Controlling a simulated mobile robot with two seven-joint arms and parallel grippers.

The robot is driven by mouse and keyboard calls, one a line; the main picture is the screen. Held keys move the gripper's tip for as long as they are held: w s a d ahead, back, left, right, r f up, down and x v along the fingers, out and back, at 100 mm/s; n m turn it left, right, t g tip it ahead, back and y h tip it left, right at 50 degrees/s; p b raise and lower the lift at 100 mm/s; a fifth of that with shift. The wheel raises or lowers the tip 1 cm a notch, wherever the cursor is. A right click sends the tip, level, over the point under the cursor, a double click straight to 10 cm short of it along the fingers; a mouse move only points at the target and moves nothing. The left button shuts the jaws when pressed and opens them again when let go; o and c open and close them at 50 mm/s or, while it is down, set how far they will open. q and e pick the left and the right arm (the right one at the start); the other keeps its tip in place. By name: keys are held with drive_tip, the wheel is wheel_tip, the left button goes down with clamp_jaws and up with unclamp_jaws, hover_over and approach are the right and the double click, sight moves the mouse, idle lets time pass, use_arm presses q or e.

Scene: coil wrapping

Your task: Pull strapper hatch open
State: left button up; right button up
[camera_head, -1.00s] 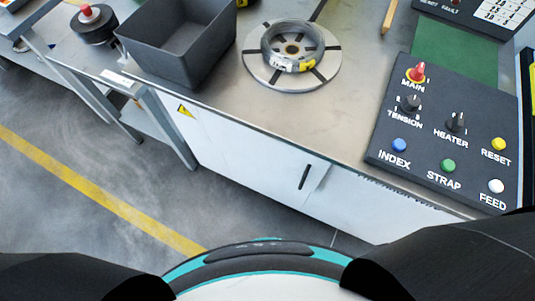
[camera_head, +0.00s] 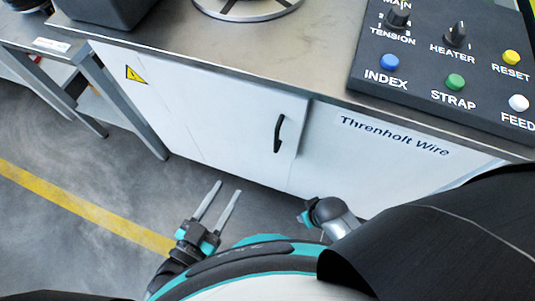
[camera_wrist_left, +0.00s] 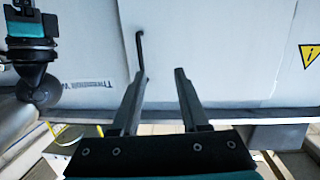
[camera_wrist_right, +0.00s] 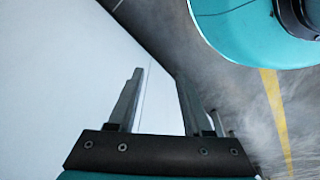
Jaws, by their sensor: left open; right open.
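The strapper hatch (camera_head: 235,120) is a white door in the front of the machine cabinet, with a black bar handle (camera_head: 279,134) near its right edge. The hatch looks shut. The handle also shows in the left wrist view (camera_wrist_left: 140,52), just beyond and left of the fingertips. My left gripper (camera_head: 228,186) is open and empty, in front of the hatch and apart from the handle. In the left wrist view its two fingers (camera_wrist_left: 158,72) point at the cabinet. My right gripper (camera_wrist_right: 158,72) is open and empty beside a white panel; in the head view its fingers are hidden.
The control panel (camera_head: 450,60) with knobs and coloured buttons sits on the steel tabletop (camera_head: 290,50). A dark bin (camera_head: 110,10) and a round turntable (camera_head: 245,12) stand at the back. Grey floor with a yellow line (camera_head: 85,208) lies free at left.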

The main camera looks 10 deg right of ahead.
sight(276, 138)
use_arm(q)
drive_tip(key=w+d+r+m+h+b, duration=0.1)
drive_tip(key=w+d+r+h+b, duration=0.1)
drive_tip(key=w+d, duration=0.7)
drive_tip(key=shift+d+r+b, duration=0.65)
drive_tip(key=shift+d+b, duration=0.55)
drive_tip(key=shift+d, duration=0.95)
use_arm(e)
drive_tip(key=w+r+t, duration=0.1)
drive_tip(key=w+r, duration=0.3)
drive_tip(key=r, duration=0.3)
drive_tip(key=shift+a, duration=0.35)
use_arm(q)
drive_tip(key=shift+c, duration=0.4)
clamp_jaws()
